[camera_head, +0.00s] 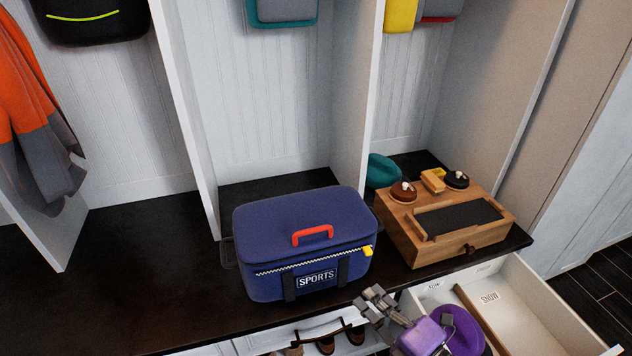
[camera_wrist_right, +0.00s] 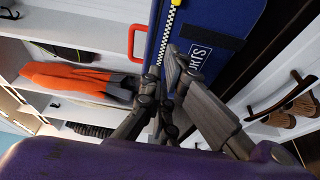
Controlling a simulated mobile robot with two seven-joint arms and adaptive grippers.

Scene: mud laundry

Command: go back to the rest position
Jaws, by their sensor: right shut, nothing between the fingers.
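My right gripper (camera_head: 371,296) is shut and empty, just in front of the bench edge, by the lower right of the blue sports bag (camera_head: 300,225). Its dark fingers also show in the right wrist view (camera_wrist_right: 172,58), with the bag's blue side (camera_wrist_right: 215,25) behind them. I cannot tell from these views whether the fingers touch the bag. The bag stands closed on the bench, with a red handle on its lid and a yellow zip pull at the right end. My left gripper is not in view.
A wooden box (camera_head: 450,245) with a dark inset top sits on the bench's right end. A drawer (camera_head: 525,305) labelled SNOW stands open below it, close to my right arm. The bench's left part (camera_head: 120,270) is clear.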

